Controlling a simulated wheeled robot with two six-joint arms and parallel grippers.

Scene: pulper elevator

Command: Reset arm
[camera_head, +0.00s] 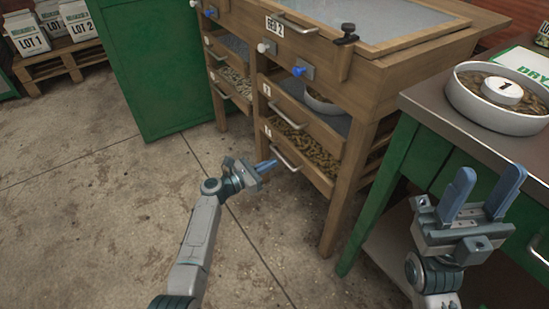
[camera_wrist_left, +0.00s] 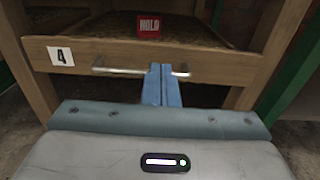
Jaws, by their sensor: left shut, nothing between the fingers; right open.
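My left gripper (camera_head: 266,166) is shut, its blue fingers together and empty. In the head view it is in front of the lowest drawer handle (camera_head: 286,158) of the wooden cabinet. In the left wrist view the shut fingers (camera_wrist_left: 161,84) overlap the middle of a metal handle (camera_wrist_left: 115,70) on a drawer labelled 4 (camera_wrist_left: 61,56). I cannot tell whether they touch it. My right gripper (camera_head: 488,178) is open and empty, its two blue fingers pointing up in front of the green table.
The wooden cabinet (camera_head: 361,75) has several drawers holding beans. A red HOLD tag (camera_wrist_left: 149,26) shows above drawer 4. A bowl of beans (camera_head: 510,115) marked 1 stands on the metal-topped table (camera_head: 425,95). Concrete floor (camera_head: 90,230) is clear at left.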

